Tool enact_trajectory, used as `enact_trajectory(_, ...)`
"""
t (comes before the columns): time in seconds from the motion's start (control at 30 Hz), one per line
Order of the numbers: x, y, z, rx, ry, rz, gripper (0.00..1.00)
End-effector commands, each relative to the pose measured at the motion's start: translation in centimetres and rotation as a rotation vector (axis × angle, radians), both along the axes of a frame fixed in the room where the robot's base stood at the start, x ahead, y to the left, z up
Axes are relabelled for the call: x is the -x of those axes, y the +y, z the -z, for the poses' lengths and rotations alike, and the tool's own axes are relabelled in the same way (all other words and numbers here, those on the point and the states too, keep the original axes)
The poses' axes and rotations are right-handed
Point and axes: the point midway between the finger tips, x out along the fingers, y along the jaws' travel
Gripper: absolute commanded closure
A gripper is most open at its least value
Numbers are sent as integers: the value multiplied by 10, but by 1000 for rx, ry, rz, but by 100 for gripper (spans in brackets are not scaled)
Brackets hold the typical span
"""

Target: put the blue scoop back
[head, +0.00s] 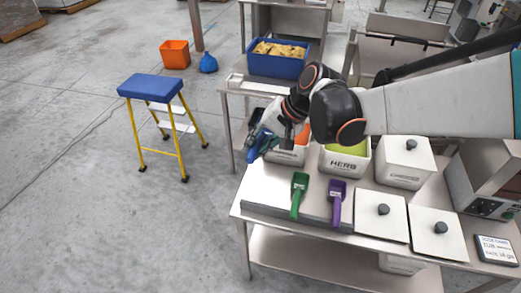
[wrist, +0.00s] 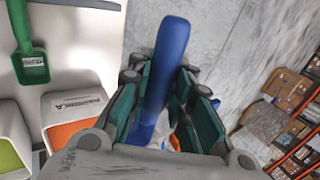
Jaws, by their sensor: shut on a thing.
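My gripper (head: 268,139) is shut on the blue scoop (head: 255,147) above the left end of the steel table, by the bin with orange contents. In the wrist view the scoop's blue handle (wrist: 170,50) stands between the dark green finger pads of my gripper (wrist: 160,85). The rest of the scoop is largely hidden there by the gripper. A green scoop (head: 298,196) and a purple scoop (head: 336,204) lie side by side on a pale board (head: 267,192) at the table's front left. The board has bare room left of the green scoop.
A bin with orange contents (head: 289,156) and the HERB bin (head: 345,165) stand open behind the board. Several lidded tubs stand to the right, one at the back (head: 404,161). A blue-topped step stool (head: 153,88) stands on open floor at left.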

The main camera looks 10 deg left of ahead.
Motion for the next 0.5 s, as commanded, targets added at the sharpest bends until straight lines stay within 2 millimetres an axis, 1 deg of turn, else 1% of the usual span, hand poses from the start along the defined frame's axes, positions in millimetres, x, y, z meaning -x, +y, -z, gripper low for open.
enact_trajectory(0.17, 0, 0, 36, 0, 0, 0, 100)
enact_trajectory(0.2, -1, 1, 46, 0, 0, 0, 100)
enact_trajectory(0.5, -1, 0, 119, 0, -1, -1, 100)
